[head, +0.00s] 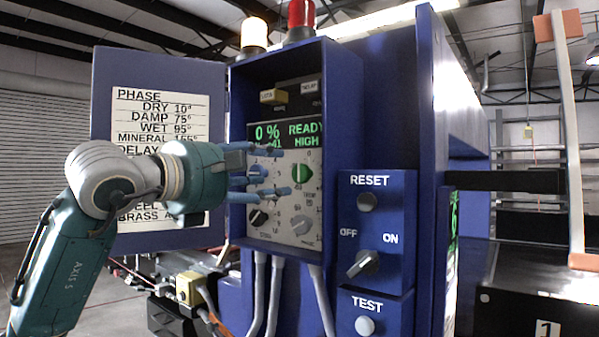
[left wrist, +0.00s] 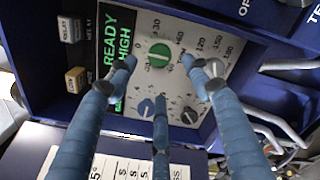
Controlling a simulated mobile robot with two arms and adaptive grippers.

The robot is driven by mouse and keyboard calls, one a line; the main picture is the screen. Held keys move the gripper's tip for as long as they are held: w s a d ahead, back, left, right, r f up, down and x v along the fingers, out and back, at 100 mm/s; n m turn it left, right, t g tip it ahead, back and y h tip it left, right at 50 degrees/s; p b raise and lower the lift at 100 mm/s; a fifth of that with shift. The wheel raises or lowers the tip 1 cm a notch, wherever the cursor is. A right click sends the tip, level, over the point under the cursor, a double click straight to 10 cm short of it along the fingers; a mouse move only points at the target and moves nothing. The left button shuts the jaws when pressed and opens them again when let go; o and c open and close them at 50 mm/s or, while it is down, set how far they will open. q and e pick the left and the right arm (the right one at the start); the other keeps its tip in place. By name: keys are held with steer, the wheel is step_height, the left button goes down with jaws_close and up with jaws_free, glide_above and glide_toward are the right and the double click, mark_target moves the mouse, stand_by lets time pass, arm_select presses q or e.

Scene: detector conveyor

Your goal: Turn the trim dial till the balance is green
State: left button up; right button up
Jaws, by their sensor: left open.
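The control panel (head: 280,205) sits in an open blue cabinet. Its green dial (head: 302,173) is at the upper right, and it also shows in the left wrist view (left wrist: 159,55). A label that seems to read TRIM lies just below it. A light grey dial (head: 301,226) is lower right. The green-lettered display (head: 285,135) seems to read 0 %, 41, READY and HIGH. My left gripper (head: 278,172) is open, its three blue fingers spread before the panel. In the left wrist view the fingers (left wrist: 163,75) spread around the green dial's area, empty. Contact cannot be told.
A black dial (head: 258,217) is at the panel's lower left; a blue dial (left wrist: 145,108) is near a finger. The open cabinet door (head: 102,75) stands left, behind my arm. A switch box (head: 377,225) with RESET, OFF/ON and TEST projects at the right. Cabinet walls frame the panel.

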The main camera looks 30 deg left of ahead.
mark_target(299, 175)
arm_select(q)
steer(key=w, duration=0.1)
steer(key=w+p, duration=0.1)
steer(key=w, duration=0.3)
steer(key=shift+d+r+p, duration=0.15)
steer(key=shift+d+p, duration=0.15)
steer(key=shift+p, duration=0.1)
steer(key=w, duration=0.2)
steer(key=shift+w+d+p, duration=0.1)
steer(key=shift+w+p, duration=0.2)
steer(key=shift+p, duration=0.05)
steer(key=shift+w+f, duration=0.2)
steer(key=shift+w, duration=0.15)
steer(key=c, duration=1.1)
arm_select(e)
steer(key=s+r, duration=0.1)
steer(key=r, duration=0.2)
steer(key=shift+s+d, duration=0.2)
steer(key=shift+s, duration=0.2)
